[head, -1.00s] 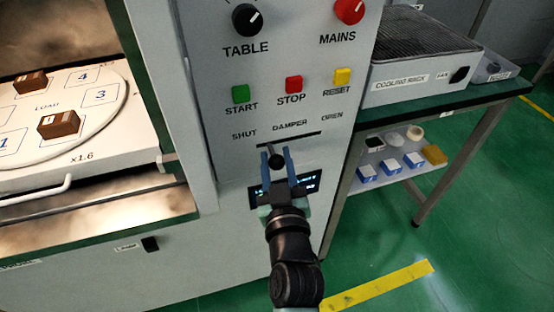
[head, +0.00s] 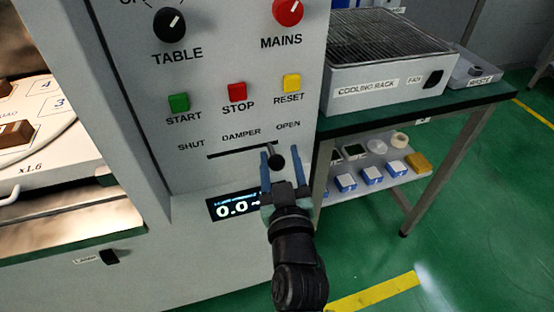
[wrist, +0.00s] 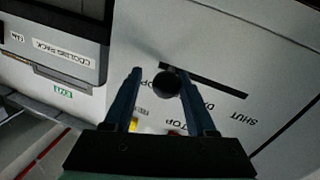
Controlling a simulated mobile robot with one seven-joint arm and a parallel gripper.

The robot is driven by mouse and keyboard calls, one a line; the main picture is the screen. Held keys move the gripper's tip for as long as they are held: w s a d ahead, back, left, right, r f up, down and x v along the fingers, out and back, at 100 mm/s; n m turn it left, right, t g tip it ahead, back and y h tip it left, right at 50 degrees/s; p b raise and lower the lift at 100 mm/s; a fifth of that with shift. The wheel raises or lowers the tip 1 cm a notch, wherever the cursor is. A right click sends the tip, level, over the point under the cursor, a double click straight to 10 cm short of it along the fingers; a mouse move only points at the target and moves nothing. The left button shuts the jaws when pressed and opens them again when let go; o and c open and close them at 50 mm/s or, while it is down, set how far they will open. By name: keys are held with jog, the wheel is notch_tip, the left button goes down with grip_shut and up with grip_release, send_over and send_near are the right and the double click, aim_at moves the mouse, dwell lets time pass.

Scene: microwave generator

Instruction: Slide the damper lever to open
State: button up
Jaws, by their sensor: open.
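The damper lever has a round black knob (head: 277,163) on a short stem. Its slot (head: 230,154) runs between the labels SHUT and OPEN, under DAMPER. The stem is at the slot's right end, below OPEN (head: 288,125). My gripper (head: 280,156) is open, with one blue finger on each side of the knob. There the stem meets the end of the slot (wrist: 220,87) farthest from SHUT.
START, STOP and RESET buttons (head: 292,83) sit above the slot; a lit display (head: 232,206) is below it. To the right, a table holds the cooling rack (head: 390,85) over a shelf of small items. Green floor is clear at the lower right.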

jog(key=shift+o, duration=0.8)
jog(key=s+d+p, duration=0.1)
jog(key=s, duration=1.2)
jog(key=shift+d, duration=0.2)
jog(key=shift+w, duration=0.1)
